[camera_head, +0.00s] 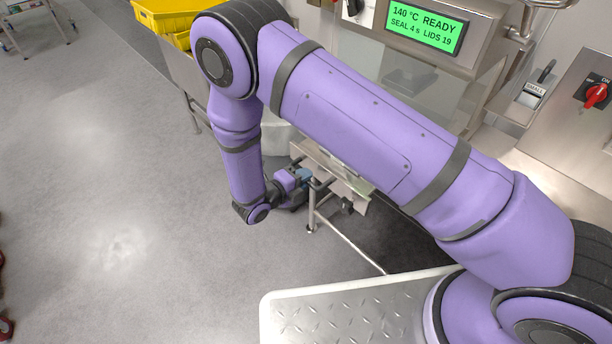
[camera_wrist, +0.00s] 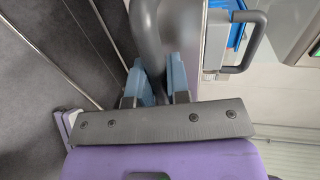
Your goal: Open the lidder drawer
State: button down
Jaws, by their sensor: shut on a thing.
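The lidder (camera_head: 475,20), a steel machine with a green lit display (camera_head: 425,28) reading "140 °C READY", stands at the upper right in the head view. Low on it is a steel drawer front (camera_head: 337,182), partly hidden behind my arm. My gripper (camera_head: 300,178) is at the left end of this front. In the wrist view my gripper's blue fingers (camera_wrist: 157,72) are shut on a thick dark grey handle (camera_wrist: 147,25) that passes between them. How far the drawer is out I cannot tell.
A second dark handle (camera_wrist: 247,42) stands right of my fingers in the wrist view. A yellow tray (camera_head: 165,14) is at the upper left in the head view. A red switch (camera_head: 597,94) is at the far right.

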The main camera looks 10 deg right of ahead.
jog(key=c, duration=1.1)
grip_release()
jog(key=shift+a, duration=0.1)
jog(key=v, duration=1)
jog(key=shift+s+a, duration=0.2)
jog(key=shift+a, duration=0.05)
